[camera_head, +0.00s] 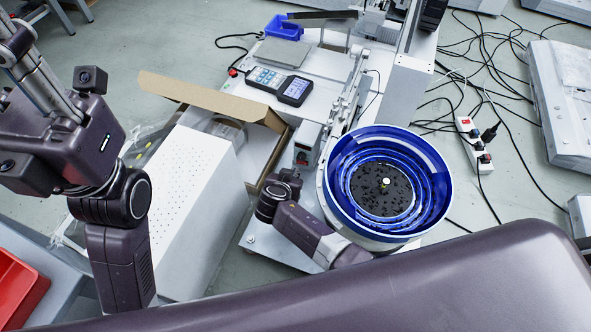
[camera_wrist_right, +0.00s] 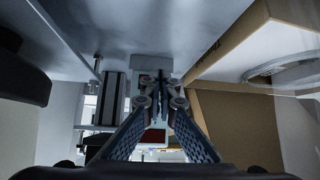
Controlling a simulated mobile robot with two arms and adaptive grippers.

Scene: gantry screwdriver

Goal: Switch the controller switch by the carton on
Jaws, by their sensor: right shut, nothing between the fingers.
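The carton (camera_head: 205,97) is open, with its flap raised, left of the machine in the head view. A small grey controller box (camera_head: 305,145) stands at its right side. In the right wrist view the controller (camera_wrist_right: 154,120) is straight ahead, with a dark red window low on its face. My right gripper (camera_wrist_right: 160,84) is shut and empty, its fingertips in front of the controller; contact cannot be told. In the head view the right gripper (camera_head: 290,178) is just below the controller. The switch is not clearly visible. My left gripper (camera_head: 22,45) is at the upper left, fingertips unclear.
A blue-rimmed feeder bowl (camera_head: 432,160) stands close to the right of my right arm. A handheld meter (camera_head: 278,84) lies on the machine plate. A power strip (camera_head: 474,145) and cables lie at right.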

